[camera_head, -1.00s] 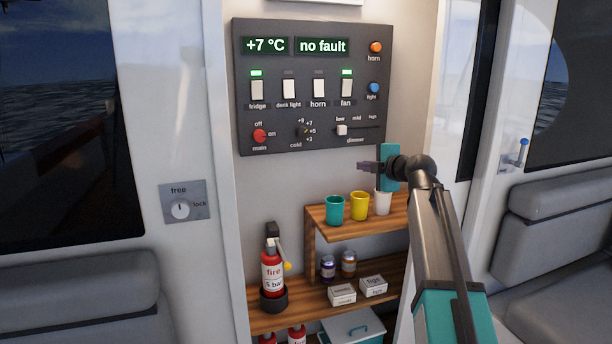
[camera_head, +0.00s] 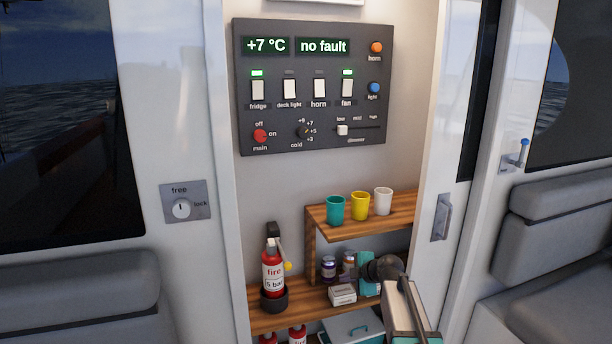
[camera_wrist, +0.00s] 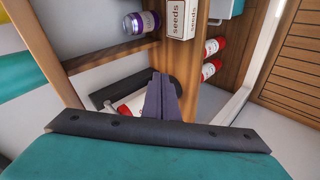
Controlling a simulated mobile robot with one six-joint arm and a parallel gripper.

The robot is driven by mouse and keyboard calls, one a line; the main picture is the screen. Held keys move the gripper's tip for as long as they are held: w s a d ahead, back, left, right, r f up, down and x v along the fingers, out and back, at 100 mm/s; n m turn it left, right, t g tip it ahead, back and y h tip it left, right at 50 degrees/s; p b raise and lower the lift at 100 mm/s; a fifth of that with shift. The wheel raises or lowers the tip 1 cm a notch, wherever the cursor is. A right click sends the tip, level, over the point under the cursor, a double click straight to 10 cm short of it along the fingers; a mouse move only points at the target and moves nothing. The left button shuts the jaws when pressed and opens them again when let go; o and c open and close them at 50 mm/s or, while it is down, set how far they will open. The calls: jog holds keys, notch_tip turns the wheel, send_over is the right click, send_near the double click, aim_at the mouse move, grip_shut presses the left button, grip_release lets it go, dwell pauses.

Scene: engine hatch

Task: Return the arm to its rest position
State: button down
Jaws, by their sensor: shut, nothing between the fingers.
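My gripper (camera_wrist: 161,92) shows in the wrist view with its dark fingers together and nothing between them. In the head view its teal body (camera_head: 368,288) is low in front of the shelves, at the right of the small boxes. The fingers are hard to make out there. My arm reaches up from the lower right of the head view, folded lower than the cups.
The upper shelf (camera_head: 385,221) holds teal (camera_head: 335,209), yellow (camera_head: 360,206) and white (camera_head: 383,202) cups. A fire extinguisher (camera_head: 272,268), jars (camera_head: 328,268) and a small box (camera_head: 342,294) stand on the lower shelf. The control panel (camera_head: 310,88) is above, clear of my arm.

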jog(key=s+a+f+m+g+h, duration=0.15)
jog(key=s+f+g, duration=0.25)
jog(key=s+f, duration=1.05)
jog(key=s+a+f+m+g, duration=0.1)
jog(key=s+f+m+g, duration=0.2)
jog(key=s+f, duration=1.15)
jog(key=s+d+f+m+g+h, duration=0.15)
jog(key=s+f+m+g, duration=0.3)
jog(key=s+f, duration=0.9)
jog(key=s+d+r+m+g+h, duration=0.1)
jog(key=s+d+m, duration=0.1)
jog(key=s+m, duration=0.3)
jog(key=s+d+m+g, duration=0.1)
jog(key=s+d+m, duration=0.1)
jog(key=s+m, duration=0.4)
jog(key=s, duration=0.3)
jog(key=shift+s+d+r+h, duration=0.2)
jog(key=shift+r+h, duration=0.2)
